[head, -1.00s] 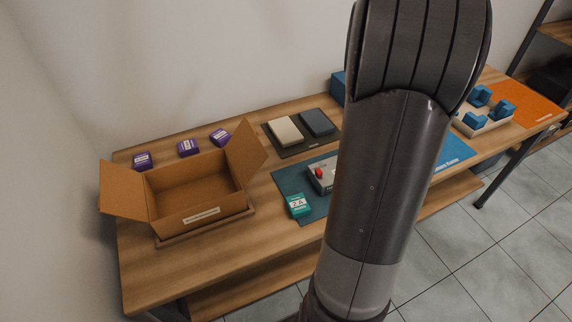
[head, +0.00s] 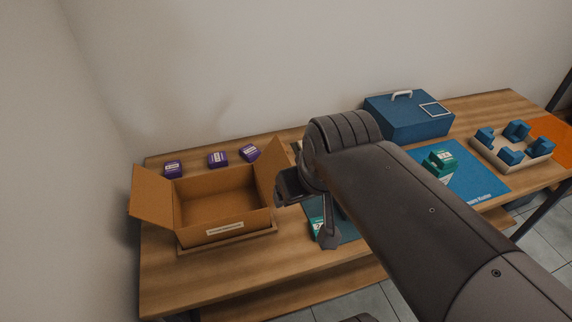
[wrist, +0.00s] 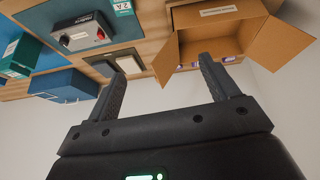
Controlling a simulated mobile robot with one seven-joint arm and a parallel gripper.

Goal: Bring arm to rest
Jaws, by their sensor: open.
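My gripper (head: 305,218) is at the end of my arm, over the middle of the table, just right of the cardboard box. It shows in the wrist view (wrist: 162,67) with its two dark fingers spread apart and nothing between them. My arm reaches in from the lower right of the head view. It hides part of the table's middle, including most of the teal mat.
An open cardboard box (head: 225,195) stands left on the wooden table (head: 165,285), several purple boxes (head: 218,160) behind it. A blue case (head: 408,118), teal box (head: 438,162) and block tray (head: 515,158) stand right. The grey red-knobbed device (wrist: 82,36) shows in the wrist view.

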